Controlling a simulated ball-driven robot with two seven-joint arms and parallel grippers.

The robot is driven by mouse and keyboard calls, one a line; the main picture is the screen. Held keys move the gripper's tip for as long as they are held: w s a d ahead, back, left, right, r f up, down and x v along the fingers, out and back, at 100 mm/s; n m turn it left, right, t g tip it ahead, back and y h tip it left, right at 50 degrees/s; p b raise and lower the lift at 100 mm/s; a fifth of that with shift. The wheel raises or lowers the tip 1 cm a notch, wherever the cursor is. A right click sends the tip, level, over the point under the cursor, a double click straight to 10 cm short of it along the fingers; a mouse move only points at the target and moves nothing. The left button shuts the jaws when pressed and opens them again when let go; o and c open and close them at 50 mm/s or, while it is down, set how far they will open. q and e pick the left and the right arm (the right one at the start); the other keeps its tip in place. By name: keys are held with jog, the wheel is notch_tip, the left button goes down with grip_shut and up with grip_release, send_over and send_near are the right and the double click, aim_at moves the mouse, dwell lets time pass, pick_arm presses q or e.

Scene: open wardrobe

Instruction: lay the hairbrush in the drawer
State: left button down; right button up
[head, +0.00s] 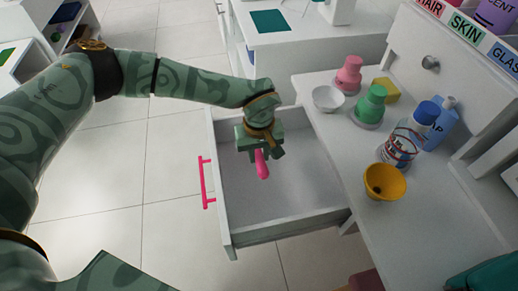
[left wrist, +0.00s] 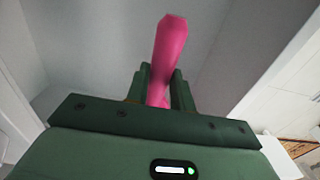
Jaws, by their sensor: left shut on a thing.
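The hairbrush (head: 262,165) shows as a pink handle under my left gripper (head: 260,148). My left gripper is shut on it. The hairbrush also shows in the left wrist view (left wrist: 168,50), rising between the two fingers (left wrist: 160,88). Its other end is hidden by the gripper. The open white drawer (head: 285,222) has a pink bar handle and a grey inside that looks empty. My left gripper is over the drawer's opening, and the brush is above or within it; I cannot tell whether it touches the floor. My right gripper is not in view.
The white counter right of the drawer bears a white bowl (head: 328,99), a yellow bowl (head: 385,182), pink (head: 348,76) and green (head: 371,104) bottles, a yellow sponge (head: 386,90), a blue-capped bottle (head: 402,145) and a blue soap bottle (head: 440,122). Tiled floor lies left of the drawer.

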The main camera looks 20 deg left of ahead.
pick_arm(q)
notch_tip(320, 180, down, 4)
jog(key=shift+r+b, duration=0.1)
jog(key=shift+b, duration=0.95)
jog(key=b, duration=0.3)
send_over(259, 180)
notch_tip(259, 180, down, 5)
jog(key=shift+r, duration=0.1)
jog(key=shift+f+b, duration=0.8)
jog(key=shift+f, duration=0.15)
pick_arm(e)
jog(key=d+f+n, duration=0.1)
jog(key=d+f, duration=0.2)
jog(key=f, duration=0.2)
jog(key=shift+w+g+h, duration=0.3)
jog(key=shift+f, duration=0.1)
pick_arm(q)
jog(key=c, duration=0.9)
grip_release()
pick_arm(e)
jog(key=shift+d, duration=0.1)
pick_arm(q)
jog(key=shift+r, duration=0.1)
